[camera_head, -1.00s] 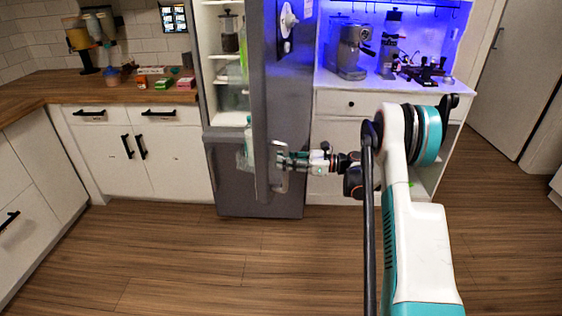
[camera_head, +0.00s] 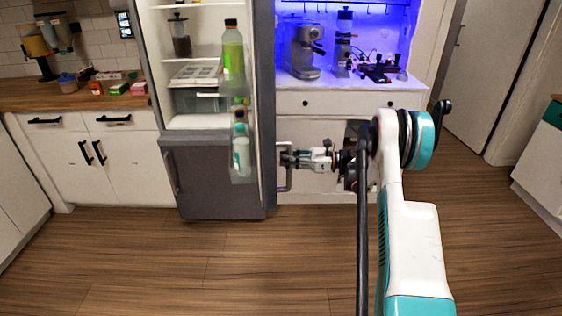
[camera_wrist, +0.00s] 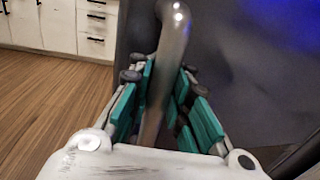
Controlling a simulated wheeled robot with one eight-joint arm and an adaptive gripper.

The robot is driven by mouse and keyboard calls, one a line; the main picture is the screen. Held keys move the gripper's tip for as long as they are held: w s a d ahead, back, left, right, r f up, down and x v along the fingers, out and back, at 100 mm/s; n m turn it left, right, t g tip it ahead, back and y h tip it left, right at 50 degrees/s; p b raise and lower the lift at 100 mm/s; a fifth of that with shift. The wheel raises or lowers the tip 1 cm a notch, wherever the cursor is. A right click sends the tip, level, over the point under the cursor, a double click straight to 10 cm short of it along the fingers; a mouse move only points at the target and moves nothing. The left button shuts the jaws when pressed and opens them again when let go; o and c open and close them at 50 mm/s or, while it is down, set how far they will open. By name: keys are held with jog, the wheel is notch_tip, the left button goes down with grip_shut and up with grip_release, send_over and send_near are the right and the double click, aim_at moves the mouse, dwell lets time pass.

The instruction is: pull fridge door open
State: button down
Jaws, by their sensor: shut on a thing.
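The fridge (camera_head: 218,185) is grey, and its upper door (camera_head: 265,90) stands wide open, seen nearly edge-on in the head view. Its inner shelves and the bottles in the door face the room. My gripper (camera_head: 288,158) is shut on the metal door handle (camera_head: 287,181), on the right side of the open door. In the wrist view the handle (camera_wrist: 174,40) runs between the green finger pads of my gripper (camera_wrist: 165,85). The dark door face (camera_wrist: 240,65) lies behind it. The lower fridge door is closed.
A green bottle (camera_head: 232,60) and a pale bottle (camera_head: 241,150) sit in the door racks. A white cabinet (camera_head: 345,104) with an espresso machine (camera_head: 303,48) stands right of the door, behind my arm. The wooden floor in front is clear.

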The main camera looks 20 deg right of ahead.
jog(key=shift+v, duration=0.95)
jog(key=shift+w+d+f, duration=0.1)
jog(key=shift+w, duration=0.1)
jog(key=c, duration=1.5)
grip_release()
jog(key=v, duration=1.2)
